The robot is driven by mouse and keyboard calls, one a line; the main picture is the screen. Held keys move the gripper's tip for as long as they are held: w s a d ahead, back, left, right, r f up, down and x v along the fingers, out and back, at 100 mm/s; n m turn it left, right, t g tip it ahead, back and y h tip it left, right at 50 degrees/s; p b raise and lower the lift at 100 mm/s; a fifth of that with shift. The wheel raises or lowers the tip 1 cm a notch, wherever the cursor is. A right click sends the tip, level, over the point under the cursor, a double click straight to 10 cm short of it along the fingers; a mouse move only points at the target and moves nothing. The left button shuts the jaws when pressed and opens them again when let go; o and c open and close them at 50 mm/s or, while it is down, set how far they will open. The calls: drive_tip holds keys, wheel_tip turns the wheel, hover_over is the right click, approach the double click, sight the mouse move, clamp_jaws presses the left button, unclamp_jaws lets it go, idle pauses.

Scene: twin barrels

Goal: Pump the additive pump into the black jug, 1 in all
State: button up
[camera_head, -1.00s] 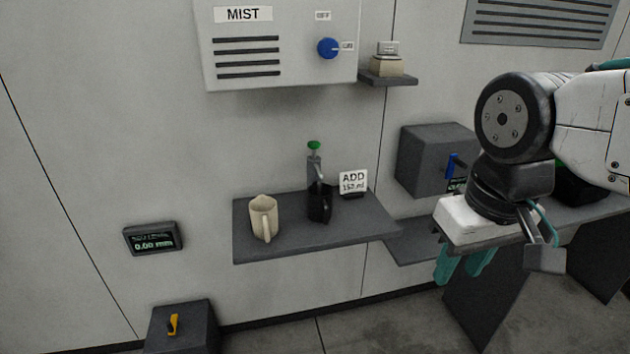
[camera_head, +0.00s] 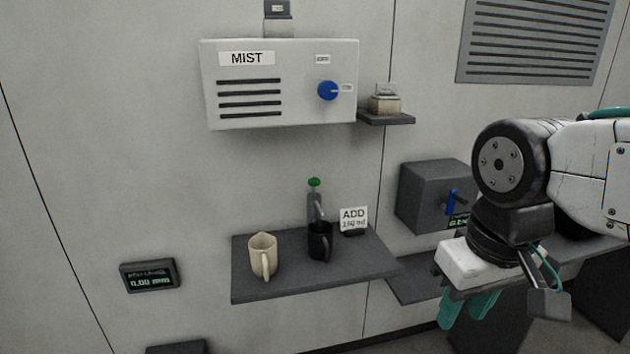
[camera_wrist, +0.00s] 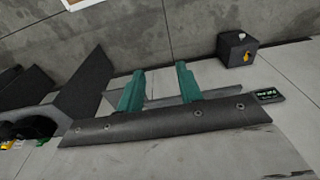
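The additive pump (camera_head: 314,200) has a green top and a grey body with a spout. It stands at the back of a dark wall shelf (camera_head: 290,283), beside a sign reading ADD. The black jug (camera_head: 320,243) stands upright on the shelf, directly in front of and below the spout. My gripper (camera_head: 468,308) is right of the shelf and apart from the pump and jug. Its two teal fingers show in the wrist view (camera_wrist: 158,88), spread apart with nothing seen between them. The jug and pump cannot be made out in the wrist view.
A cream jug (camera_head: 262,256) stands left of the black one. The MIST box (camera_head: 280,85) with a blue knob is on the wall above. A small ledge (camera_head: 386,118) holds a block. A grey box (camera_head: 432,197) with a blue lever is near my arm. A display (camera_head: 149,276) reads 0.00.

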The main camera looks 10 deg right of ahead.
clamp_jaws()
idle(1.5)
